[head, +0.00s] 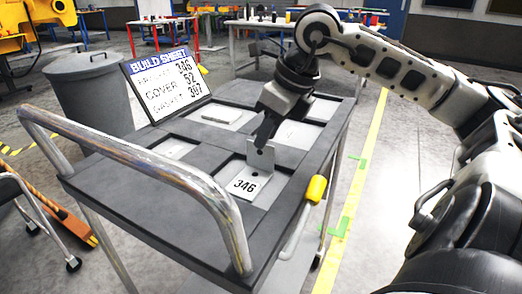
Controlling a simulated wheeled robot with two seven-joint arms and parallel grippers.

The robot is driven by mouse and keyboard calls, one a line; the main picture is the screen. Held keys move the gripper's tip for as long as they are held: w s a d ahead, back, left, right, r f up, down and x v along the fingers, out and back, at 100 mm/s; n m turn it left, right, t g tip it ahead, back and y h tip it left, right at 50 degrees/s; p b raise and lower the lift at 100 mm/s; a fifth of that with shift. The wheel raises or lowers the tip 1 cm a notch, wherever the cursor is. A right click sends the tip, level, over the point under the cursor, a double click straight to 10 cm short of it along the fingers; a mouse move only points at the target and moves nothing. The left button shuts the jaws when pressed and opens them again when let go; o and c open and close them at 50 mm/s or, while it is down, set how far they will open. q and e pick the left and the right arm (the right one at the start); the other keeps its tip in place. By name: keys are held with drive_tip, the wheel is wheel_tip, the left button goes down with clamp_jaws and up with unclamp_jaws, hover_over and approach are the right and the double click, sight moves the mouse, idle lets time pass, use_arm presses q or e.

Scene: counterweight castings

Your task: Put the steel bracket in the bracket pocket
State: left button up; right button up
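The steel bracket (259,162) is an L-shaped grey plate with an upright flange with a hole and a flat foot bearing a white label "346". My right gripper (263,140) comes down from above, with its fingertips at the top of the upright flange; it looks closed on it. The foot is over or in the light-floored front pocket (274,190) of the dark cart top; I cannot tell whether it touches the floor. My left gripper is not in view.
The cart (110,195) has other pockets, one holding a flat pale piece (222,117). A build sheet (166,82) stands at the back left, reading bracket 346, cover 52, gasket 307. A yellow-handled tool (316,189) hangs at the right edge. A curved handrail (190,178) crosses the front left.

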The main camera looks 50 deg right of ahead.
drive_tip(key=v, duration=0.7)
drive_tip(key=shift+s, duration=0.2)
